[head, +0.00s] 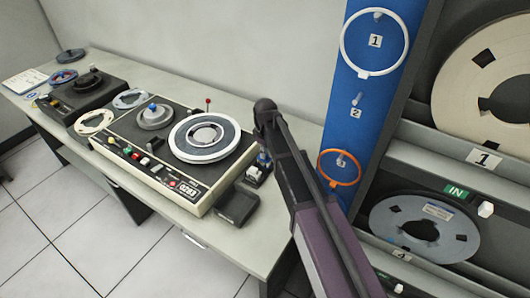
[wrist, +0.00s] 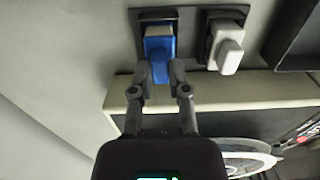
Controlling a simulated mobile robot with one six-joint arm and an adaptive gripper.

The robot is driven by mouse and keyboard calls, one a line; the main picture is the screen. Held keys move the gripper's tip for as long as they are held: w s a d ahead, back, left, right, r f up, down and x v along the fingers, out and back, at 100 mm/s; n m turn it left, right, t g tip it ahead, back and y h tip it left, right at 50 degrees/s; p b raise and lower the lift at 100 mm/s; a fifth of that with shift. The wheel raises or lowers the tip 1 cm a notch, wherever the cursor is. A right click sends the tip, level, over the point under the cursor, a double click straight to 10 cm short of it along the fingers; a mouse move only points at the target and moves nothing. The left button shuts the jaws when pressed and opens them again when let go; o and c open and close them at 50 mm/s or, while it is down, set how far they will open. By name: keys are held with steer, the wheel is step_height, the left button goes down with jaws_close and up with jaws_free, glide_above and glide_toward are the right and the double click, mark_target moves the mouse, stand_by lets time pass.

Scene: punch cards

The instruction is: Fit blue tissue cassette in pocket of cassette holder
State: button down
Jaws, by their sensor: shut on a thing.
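The blue tissue cassette (wrist: 159,47) is in the wrist view, at the upper middle, with a pale patch on its far part. My gripper (wrist: 160,75) is shut on its near end. The cassette lies over a dark holder (wrist: 138,19), whose rim shows around its far end; I cannot tell if it is seated in the pocket.
A tape deck (head: 222,178) with reels stands left of my gripper, close by. A dark box (head: 237,206) lies at the desk's front. A blue panel (head: 350,120) with hanging rings and a reel rack (head: 450,162) stand to the right. The wall is close behind.

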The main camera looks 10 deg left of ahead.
steer(key=shift+f+b, duration=0.5)
steer(key=shift+f, duration=0.05)
steer(key=c, duration=0.5)
jaws_free()
steer(key=shift+c, duration=0.2)
steer(key=shift+c, duration=0.9)
steer(key=shift+r, duration=0.15)
steer(key=shift+r+p, duration=3.95)
steer(key=shift+p, duration=0.15)
steer(key=shift+s+f, duration=0.1)
